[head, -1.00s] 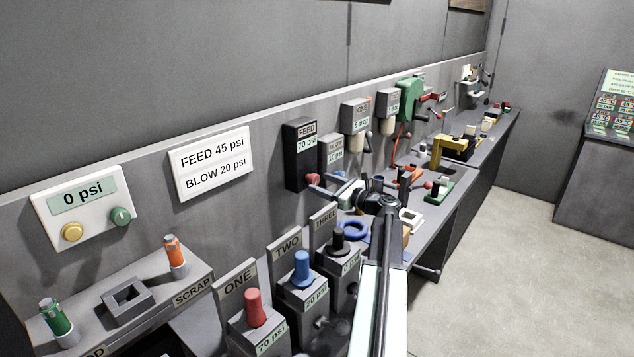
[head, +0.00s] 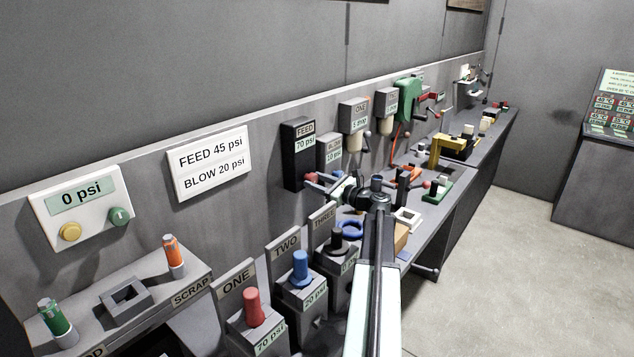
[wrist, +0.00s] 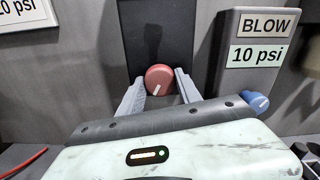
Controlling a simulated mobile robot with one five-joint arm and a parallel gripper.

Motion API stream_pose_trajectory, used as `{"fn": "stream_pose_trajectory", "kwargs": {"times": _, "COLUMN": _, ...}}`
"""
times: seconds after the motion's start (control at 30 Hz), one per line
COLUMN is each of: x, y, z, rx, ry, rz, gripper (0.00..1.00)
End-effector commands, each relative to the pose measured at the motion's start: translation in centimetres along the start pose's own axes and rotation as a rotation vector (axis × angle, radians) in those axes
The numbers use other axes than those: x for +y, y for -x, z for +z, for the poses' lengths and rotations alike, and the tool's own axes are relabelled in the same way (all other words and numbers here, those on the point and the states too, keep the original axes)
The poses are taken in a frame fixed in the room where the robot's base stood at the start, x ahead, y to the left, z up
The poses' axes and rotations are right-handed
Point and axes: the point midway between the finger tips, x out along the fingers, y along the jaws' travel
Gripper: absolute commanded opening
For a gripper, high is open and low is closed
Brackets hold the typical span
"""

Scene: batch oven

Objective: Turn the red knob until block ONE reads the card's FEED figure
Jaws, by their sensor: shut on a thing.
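The red knob (wrist: 158,77) sits low on the black FEED box (head: 299,152), whose label reads 70 psi. In the head view my gripper (head: 318,182) is at the foot of the FEED box. Block ONE (head: 238,284), with a red peg on top, reads 70 psi. The card (head: 209,163) reads FEED 45 psi and BLOW 20 psi.
The BLOW box (wrist: 246,55) reads 10 psi, with a blue knob (wrist: 256,101) close to my gripper's right. Block TWO (head: 287,245) reads 20 psi. Block THREE's reading is partly hidden by my arm. A panel (head: 82,207) at left reads 0 psi.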

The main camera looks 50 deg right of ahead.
Motion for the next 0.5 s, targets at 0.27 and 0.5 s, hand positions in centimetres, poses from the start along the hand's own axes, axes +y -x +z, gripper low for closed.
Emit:
{"fn": "stream_pose_trajectory", "kwargs": {"times": 0.27, "x": -0.02, "y": -0.01, "z": -0.01, "rx": 0.000, "ry": 0.164, "rz": -0.002, "gripper": 0.00}}
{"fn": "stream_pose_trajectory", "kwargs": {"times": 0.5, "x": 0.00, "y": -0.03, "z": -0.01, "rx": 0.000, "ry": 0.386, "rz": -0.001, "gripper": 0.00}}
